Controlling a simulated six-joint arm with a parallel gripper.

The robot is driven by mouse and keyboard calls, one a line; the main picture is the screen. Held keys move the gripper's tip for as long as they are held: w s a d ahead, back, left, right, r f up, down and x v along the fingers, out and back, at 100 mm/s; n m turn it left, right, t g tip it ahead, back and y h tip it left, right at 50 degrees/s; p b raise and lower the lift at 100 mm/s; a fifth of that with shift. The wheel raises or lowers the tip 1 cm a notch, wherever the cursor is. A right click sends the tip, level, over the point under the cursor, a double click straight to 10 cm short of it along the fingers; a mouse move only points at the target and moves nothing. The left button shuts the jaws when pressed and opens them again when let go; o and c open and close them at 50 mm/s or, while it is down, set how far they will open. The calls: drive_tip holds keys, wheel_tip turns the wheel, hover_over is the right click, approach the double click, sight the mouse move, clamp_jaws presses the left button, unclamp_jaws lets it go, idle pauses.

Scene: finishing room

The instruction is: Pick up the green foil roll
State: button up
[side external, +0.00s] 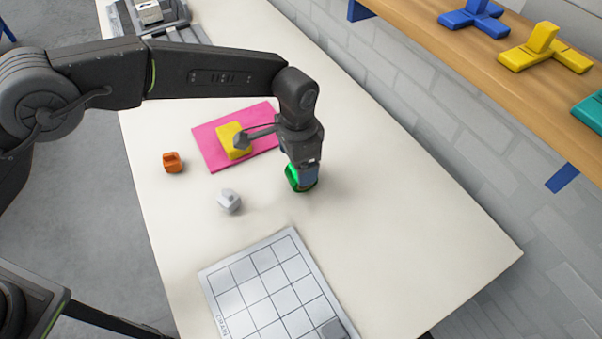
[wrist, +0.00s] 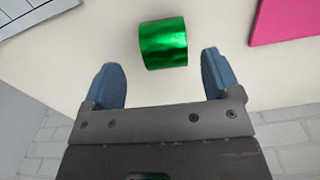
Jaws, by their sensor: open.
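The green foil roll (wrist: 163,44) is a shiny green cylinder lying on the cream table. In the wrist view it sits just ahead of and between the fingertips. My gripper (wrist: 165,75) is open, with its two blue fingers apart and nothing visible held between them. In the side external view my gripper (side external: 303,178) points down at the roll and hides part of it. The roll's green edge (side external: 291,176) shows at the left of the fingers. I cannot tell from that view whether the fingers touch it.
A pink mat (side external: 213,152) with a yellow block (side external: 229,143) lies close behind. An orange piece (side external: 172,162) and a light grey piece (side external: 229,201) stand to the left. A gridded white board (side external: 262,283) lies in front. The table to the right (side external: 410,215) is clear, below a wooden shelf (side external: 470,62).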

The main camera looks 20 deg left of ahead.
sight(291, 174)
drive_tip(key=f, duration=0.4)
drive_tip(key=shift+w+a+f, duration=0.1)
drive_tip(key=shift+a+f, duration=0.15)
drive_tip(key=shift+f, duration=0.15)
drive_tip(key=shift+c, duration=0.2)
drive_tip(key=shift+r, duration=0.1)
drive_tip(key=c, duration=1)
